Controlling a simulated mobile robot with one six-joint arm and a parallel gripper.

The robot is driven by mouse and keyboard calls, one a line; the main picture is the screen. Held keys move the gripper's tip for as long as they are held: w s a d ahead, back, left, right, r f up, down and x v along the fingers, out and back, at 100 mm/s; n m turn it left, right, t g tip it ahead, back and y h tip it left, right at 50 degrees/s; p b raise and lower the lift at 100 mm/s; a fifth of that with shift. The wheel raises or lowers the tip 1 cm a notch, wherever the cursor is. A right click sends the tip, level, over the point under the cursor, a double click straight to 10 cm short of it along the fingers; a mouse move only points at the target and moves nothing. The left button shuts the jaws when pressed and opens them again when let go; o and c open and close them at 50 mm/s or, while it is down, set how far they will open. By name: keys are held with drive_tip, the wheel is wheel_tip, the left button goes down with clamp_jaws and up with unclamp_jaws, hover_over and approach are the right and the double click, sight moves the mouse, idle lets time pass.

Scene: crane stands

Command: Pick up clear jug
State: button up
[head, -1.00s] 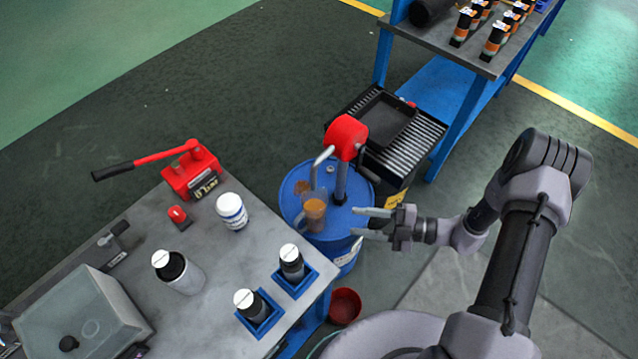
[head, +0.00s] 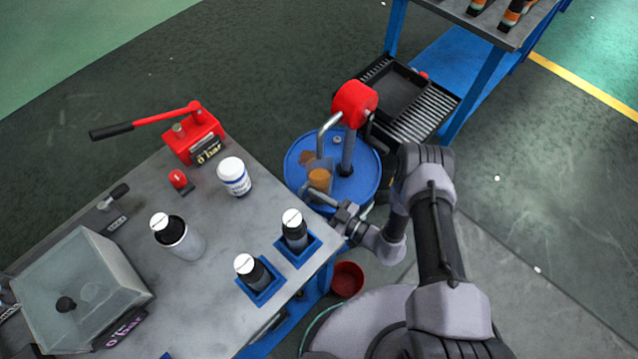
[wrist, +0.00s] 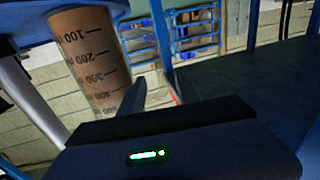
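The clear jug (head: 319,180) holds orange-brown liquid and stands on top of the blue drum (head: 364,183), below the metal spout of the red-topped pump (head: 354,102). My gripper (head: 341,199) is open at the near side of the jug, low by the drum's front edge. In the wrist view the jug (wrist: 88,60) appears large and close at upper left, with its black volume marks inverted. A dark finger shows just right of it. I see no grip on the jug, and contact is hard to tell.
The grey workbench (head: 215,215) is close on the left, with a white tub (head: 234,176), bottles and a red hand pump (head: 192,140). A red bowl (head: 347,279) is on the floor below. A blue shelf (head: 440,90) stands behind. Open floor lies to the right.

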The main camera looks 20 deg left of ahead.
sight(302, 199)
drive_tip(key=x, duration=0.3)
drive_tip(key=shift+a+f+b, duration=0.1)
drive_tip(key=shift+a+b, duration=0.25)
drive_tip(key=shift+b, duration=0.05)
clamp_jaws()
idle(1.0)
